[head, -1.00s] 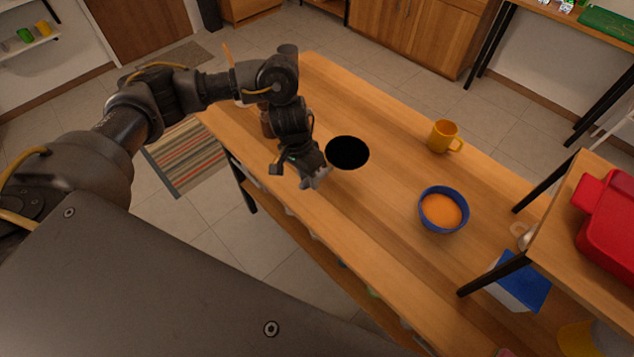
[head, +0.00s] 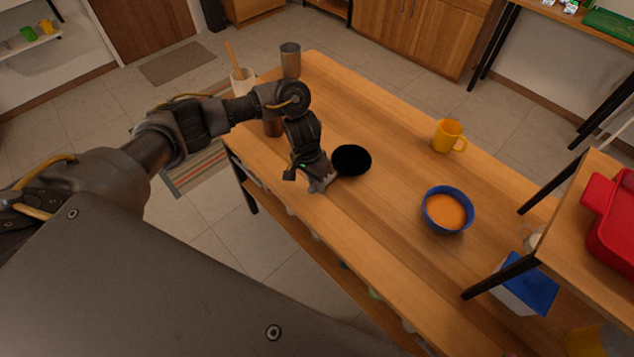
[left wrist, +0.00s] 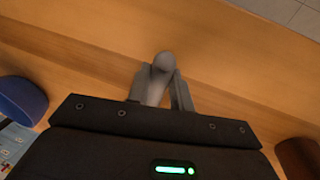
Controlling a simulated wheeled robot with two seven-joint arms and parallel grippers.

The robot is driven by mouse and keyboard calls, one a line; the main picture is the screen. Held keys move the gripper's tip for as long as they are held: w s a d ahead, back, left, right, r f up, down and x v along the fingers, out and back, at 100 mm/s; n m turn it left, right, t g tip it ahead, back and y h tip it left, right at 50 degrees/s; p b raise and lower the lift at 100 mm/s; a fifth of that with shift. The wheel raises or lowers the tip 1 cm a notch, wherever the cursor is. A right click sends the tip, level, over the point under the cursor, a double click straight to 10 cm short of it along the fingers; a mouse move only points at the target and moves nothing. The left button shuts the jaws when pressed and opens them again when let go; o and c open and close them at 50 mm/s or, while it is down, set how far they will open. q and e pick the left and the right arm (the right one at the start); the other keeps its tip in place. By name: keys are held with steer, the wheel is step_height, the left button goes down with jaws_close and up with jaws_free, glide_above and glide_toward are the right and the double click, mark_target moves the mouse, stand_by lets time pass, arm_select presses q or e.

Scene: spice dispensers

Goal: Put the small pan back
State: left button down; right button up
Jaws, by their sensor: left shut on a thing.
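The small pan (head: 352,160) shows as a dark round shape over the wooden table in the head view, right beside my left gripper (head: 322,184). My left gripper is shut on the pan, at the side towards the table's near edge. The left wrist view shows its fingers (left wrist: 161,82) closed about a grey rounded piece, seemingly the handle's end; the pan's round body is not seen there. I cannot tell whether the pan touches the table. My right gripper is not in view.
A blue bowl with orange contents (head: 447,210) and a yellow mug (head: 447,136) stand to the right. A metal cup (head: 290,61), a white holder (head: 242,80) and a brown container (head: 273,126) stand at the far left end. A raised shelf bears a red case (head: 612,225).

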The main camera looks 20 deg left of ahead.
arm_select(q)
steer(key=c, duration=1.2)
jaws_free()
steer(key=shift+f, duration=0.15)
steer(key=shift+c, duration=0.2)
steer(key=p+v, duration=0.1)
steer(key=v, duration=1.1)
